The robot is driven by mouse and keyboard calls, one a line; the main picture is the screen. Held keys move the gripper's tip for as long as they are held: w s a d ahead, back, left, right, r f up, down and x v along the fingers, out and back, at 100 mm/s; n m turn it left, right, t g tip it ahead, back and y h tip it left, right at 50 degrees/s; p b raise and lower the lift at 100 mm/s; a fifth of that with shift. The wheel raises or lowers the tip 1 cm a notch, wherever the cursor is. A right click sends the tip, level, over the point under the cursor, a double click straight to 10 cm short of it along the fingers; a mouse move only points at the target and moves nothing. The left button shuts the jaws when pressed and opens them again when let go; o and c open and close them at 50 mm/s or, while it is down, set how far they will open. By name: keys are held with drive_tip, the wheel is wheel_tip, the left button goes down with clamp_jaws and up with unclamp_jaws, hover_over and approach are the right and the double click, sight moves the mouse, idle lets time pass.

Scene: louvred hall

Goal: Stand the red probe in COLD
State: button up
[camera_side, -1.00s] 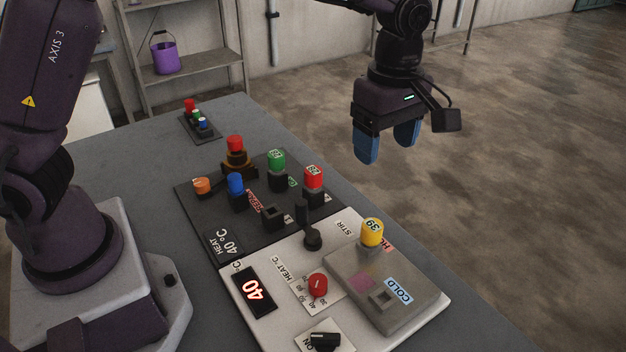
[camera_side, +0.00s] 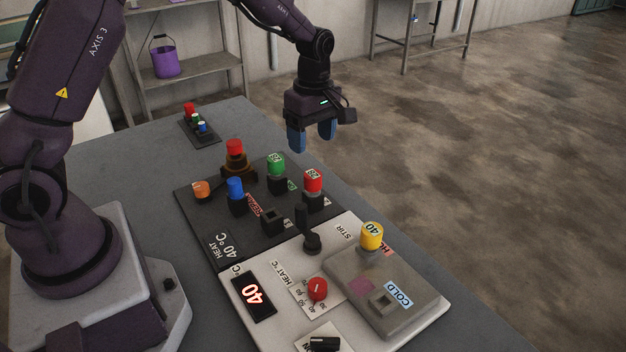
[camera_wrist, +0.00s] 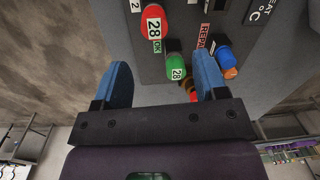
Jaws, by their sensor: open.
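A red-capped probe (camera_side: 313,180) showing 28 stands upright in the dark panel's right side; it also shows at the top of the wrist view (camera_wrist: 153,24). Another red cap (camera_side: 235,147), without a visible number, sits on a brown-black base farther back. The COLD label (camera_side: 398,293) lies on the grey block (camera_side: 350,283), beside an empty square socket (camera_side: 383,301). My gripper (camera_side: 312,142) is open and empty, fingers pointing down, above and behind the capped probes. In the wrist view my blue fingers (camera_wrist: 162,68) are wide apart, with the numbered red cap beyond them.
Green (camera_side: 276,163), blue (camera_side: 236,188) and orange (camera_side: 201,190) caps stand nearby. A yellow-capped probe (camera_side: 372,235) reading 40 stands at HOT's end of the block. A black lever (camera_side: 308,230) rises beside an empty dark socket (camera_side: 272,216). A small rack (camera_side: 200,128) sits at the back.

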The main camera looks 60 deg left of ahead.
sight(313, 174)
drive_tip(key=shift+w+a+f+m+t, duration=0.15)
drive_tip(key=shift+f+m+t, duration=0.15)
drive_tip(key=shift+f+m, duration=0.3)
drive_tip(key=shift+f, duration=4.8)
drive_tip(key=shift+c, duration=0.2)
clamp_jaws()
